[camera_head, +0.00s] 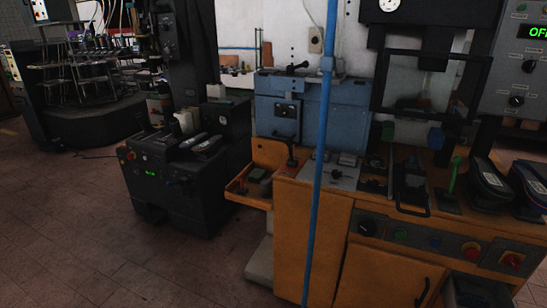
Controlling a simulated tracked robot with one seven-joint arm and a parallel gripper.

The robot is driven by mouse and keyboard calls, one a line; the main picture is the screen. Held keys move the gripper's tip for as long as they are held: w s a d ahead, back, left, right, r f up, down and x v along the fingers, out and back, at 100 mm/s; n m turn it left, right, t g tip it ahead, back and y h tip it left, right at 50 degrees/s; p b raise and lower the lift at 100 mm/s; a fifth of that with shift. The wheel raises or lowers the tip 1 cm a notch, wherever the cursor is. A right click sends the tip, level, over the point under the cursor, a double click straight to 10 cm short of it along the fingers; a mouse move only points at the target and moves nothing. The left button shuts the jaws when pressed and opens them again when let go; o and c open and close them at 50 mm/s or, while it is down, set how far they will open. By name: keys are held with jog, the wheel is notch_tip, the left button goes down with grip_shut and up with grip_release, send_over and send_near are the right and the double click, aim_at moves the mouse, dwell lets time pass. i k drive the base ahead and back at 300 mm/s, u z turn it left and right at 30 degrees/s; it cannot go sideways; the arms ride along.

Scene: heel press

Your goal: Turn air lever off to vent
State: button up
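My gripper is not in view. No lever is clearly marked as the air lever. A thin blue vertical pipe (316,185) runs down in front of the orange workbench, with a small fitting (327,64) on it near the top. A green lever (455,172) stands upright, slightly tilted, on the right part of the bench top. A dark lever (291,152) stands at the bench's left end, and a dark handle (297,67) sits on the blue machine. I cannot tell which of these is the air lever, or its setting.
The orange bench (312,225) carries a front panel with a red knob (512,260). Dark shoes (487,180) stand at its right. A blue machine (290,108) is behind, and a black machine (170,175) stands left. The tiled floor (65,235) at front left is clear.

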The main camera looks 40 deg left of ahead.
aim_at(289, 142)
jog(key=z, duration=1.05)
jog(key=i, duration=0.1)
jog(key=u, duration=2.6)
jog(key=k, duration=0.9)
jog(key=u, duration=0.15)
jog(key=i, duration=0.9)
jog(key=u, duration=0.35)
